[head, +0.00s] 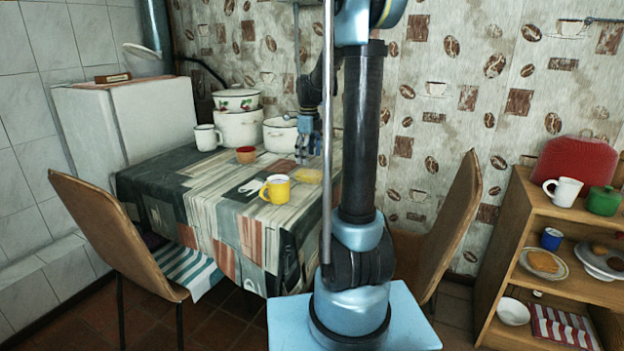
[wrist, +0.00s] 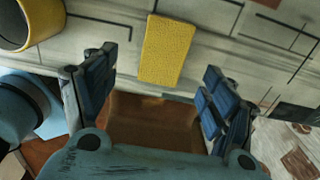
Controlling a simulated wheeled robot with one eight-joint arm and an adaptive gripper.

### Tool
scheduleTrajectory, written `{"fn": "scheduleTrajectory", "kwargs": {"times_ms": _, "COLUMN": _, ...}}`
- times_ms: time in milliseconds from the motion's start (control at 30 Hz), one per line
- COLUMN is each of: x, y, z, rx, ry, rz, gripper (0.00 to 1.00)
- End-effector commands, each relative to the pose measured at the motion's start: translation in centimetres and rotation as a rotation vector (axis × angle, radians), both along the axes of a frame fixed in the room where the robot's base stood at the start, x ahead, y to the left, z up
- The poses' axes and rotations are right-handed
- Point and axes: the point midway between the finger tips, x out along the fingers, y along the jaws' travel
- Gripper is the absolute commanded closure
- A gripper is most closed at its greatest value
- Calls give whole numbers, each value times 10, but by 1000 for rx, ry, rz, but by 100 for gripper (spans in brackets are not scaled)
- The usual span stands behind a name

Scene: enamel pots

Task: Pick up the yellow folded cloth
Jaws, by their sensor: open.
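The yellow folded cloth (head: 308,175) lies flat on the patterned tablecloth near the table's right edge, behind and right of a yellow mug (head: 276,189). In the wrist view the cloth (wrist: 166,49) is a small textured rectangle, fully visible. My gripper (head: 307,158) hangs above the table by the cloth in the head view. In the wrist view my gripper (wrist: 157,85) has its two blue fingers wide apart, with nothing between them. The cloth shows beyond the fingertips, between their lines, and appears apart from them.
The yellow mug (wrist: 27,22) stands left of the cloth in the wrist view. A terracotta cup (head: 246,155), a white mug (head: 207,137) and enamel pots (head: 238,124) stand farther back. Chairs (head: 125,235) flank the table (head: 225,215). A wooden shelf (head: 560,212) stands at right.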

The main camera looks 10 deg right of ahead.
Motion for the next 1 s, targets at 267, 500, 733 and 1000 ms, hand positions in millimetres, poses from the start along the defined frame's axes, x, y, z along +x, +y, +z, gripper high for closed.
{"fn": "scheduleTrajectory", "kwargs": {"times_ms": 267, "x": 0, "y": 0, "z": -17, "rx": 0, "ry": 0, "rz": 0, "gripper": 22}}
{"fn": "scheduleTrajectory", "kwargs": {"times_ms": 500, "x": 5, "y": -3, "z": -45, "rx": 0, "ry": 0, "rz": 0, "gripper": 22}}
{"fn": "scheduleTrajectory", "kwargs": {"times_ms": 733, "x": 5, "y": -3, "z": -65, "rx": 1, "ry": -1, "rz": 0, "gripper": 22}}
{"fn": "scheduleTrajectory", "kwargs": {"times_ms": 1000, "x": 5, "y": -3, "z": -66, "rx": 1, "ry": -1, "rz": 0, "gripper": 22}}
